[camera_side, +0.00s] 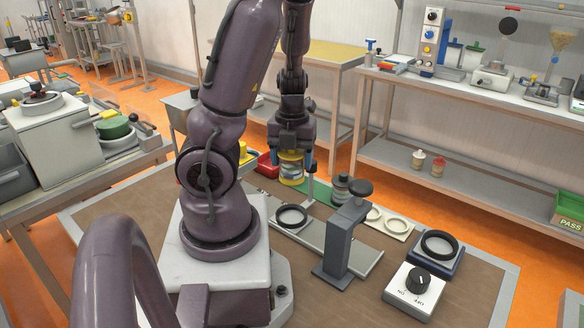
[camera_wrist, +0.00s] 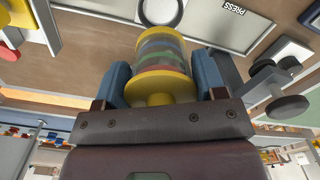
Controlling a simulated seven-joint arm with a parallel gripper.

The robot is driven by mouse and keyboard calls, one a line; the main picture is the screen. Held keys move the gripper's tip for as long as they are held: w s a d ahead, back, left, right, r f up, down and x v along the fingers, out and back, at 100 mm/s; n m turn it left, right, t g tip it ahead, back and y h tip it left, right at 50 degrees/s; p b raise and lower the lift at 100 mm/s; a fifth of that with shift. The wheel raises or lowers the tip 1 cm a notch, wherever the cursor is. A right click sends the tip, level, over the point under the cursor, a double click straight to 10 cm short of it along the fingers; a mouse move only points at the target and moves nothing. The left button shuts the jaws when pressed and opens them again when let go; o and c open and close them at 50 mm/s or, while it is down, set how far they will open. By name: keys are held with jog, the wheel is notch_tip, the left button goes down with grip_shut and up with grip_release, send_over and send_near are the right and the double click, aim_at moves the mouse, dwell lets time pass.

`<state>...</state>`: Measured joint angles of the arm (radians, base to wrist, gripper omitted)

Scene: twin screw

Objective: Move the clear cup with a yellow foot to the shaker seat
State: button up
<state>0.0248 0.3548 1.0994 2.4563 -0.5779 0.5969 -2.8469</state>
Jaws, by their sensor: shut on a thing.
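The clear cup with a yellow foot (camera_wrist: 160,60) is between the blue fingers of my gripper (camera_wrist: 162,76) in the wrist view. Its see-through wall shows greenish and reddish bands, with a yellow rim at the far end. In the side view my gripper (camera_side: 291,160) holds the cup (camera_side: 291,172) above the back of the bench, apart from the surface. The black ring on a blue-grey base (camera_side: 440,246), beside a knob box, looks like the shaker seat. It stands at the front right of the bench, empty.
A grey press stand (camera_side: 342,240) rises between my gripper and the black-ringed base. Another ring seat (camera_side: 292,216) lies on the press plate. A dark stacked item (camera_side: 341,187) and a pale plate with rings (camera_side: 392,224) stand nearby. The knob box (camera_side: 414,288) is at the front.

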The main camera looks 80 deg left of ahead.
jog(key=shift+r, duration=1.65)
jog(key=w+d+r+m, duration=0.2)
jog(key=w+m, duration=0.7)
jog(key=w, duration=0.9)
jog(key=w+d+f+m, duration=0.2)
jog(key=w+d+m, duration=0.7)
jog(key=w+d, duration=0.4)
jog(key=shift+w+d+f, duration=0.1)
jog(key=shift+f, duration=2.65)
jog(key=shift+w+d+f, duration=0.1)
jog(key=shift+f, duration=2.65)
jog(key=shift+f, duration=1.25)
